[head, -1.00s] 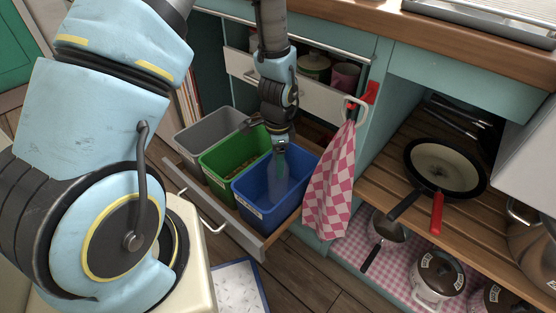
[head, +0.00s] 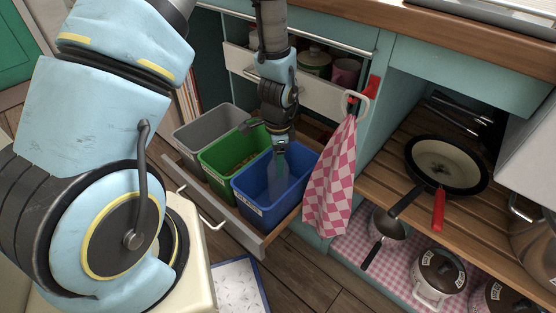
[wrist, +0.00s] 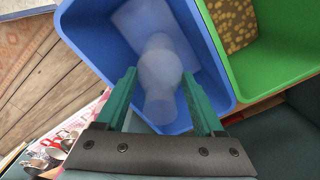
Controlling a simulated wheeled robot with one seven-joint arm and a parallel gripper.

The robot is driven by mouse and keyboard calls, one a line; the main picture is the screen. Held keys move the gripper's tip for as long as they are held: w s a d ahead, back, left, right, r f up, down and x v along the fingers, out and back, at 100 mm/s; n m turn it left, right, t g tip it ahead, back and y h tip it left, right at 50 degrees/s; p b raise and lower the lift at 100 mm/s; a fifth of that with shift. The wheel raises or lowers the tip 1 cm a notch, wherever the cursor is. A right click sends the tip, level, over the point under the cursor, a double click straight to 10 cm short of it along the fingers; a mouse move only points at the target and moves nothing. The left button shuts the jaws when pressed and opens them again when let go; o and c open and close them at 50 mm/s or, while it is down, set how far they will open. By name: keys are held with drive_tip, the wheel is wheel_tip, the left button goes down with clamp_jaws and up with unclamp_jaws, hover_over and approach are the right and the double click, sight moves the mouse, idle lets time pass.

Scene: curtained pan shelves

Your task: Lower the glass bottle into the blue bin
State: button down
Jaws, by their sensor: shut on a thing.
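The blue bin (head: 301,172) stands at the right end of the pull-out drawer in the head view; its wall also shows in the wrist view (wrist: 88,28). My gripper (head: 280,148) points down over the bin's opening. In the wrist view, its green fingers (wrist: 160,82) are on either side of the pale, see-through glass bottle (wrist: 158,55), and it is shut on it. In the head view the bottle (head: 277,178) hangs roughly upright below the fingers, within the bin's outline. Its lower end is faint, so I cannot tell whether it touches the floor.
The green bin (head: 222,168) with brownish contents adjoins the blue one, and a grey bin (head: 192,132) stands beyond. A checked towel (head: 330,185) hangs close to the blue bin's right. Above is an open drawer (head: 322,88) with pots. Pans stand on the right shelves.

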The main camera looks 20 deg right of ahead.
drive_tip(key=shift+f+b, duration=0.8)
drive_tip(key=shift+f, duration=0.45)
idle(0.5)
unclamp_jaws()
drive_tip(key=shift+r, duration=0.1)
wheel_tip(320, 180, up, 11)
drive_tip(key=shift+f+p, duration=0.15)
drive_tip(key=shift+p, duration=0.6)
drive_tip(key=a+r+n+t, duration=0.1)
drive_tip(key=a+r+n, duration=0.45)
drive_tip(key=a, duration=0.35)
drive_tip(key=w+a+r+n, duration=0.1)
drive_tip(key=a+r+n, duration=0.3)
drive_tip(key=a+n, duration=0.35)
drive_tip(key=a+r+n+t, duration=0.1)
drive_tip(key=a+r+n, duration=0.45)
drive_tip(key=a, duration=0.35)
wheel_tip(320, 180, up, 17)
drive_tip(key=p, duration=1.7)
drive_tip(key=shift+w+f, duration=0.15)
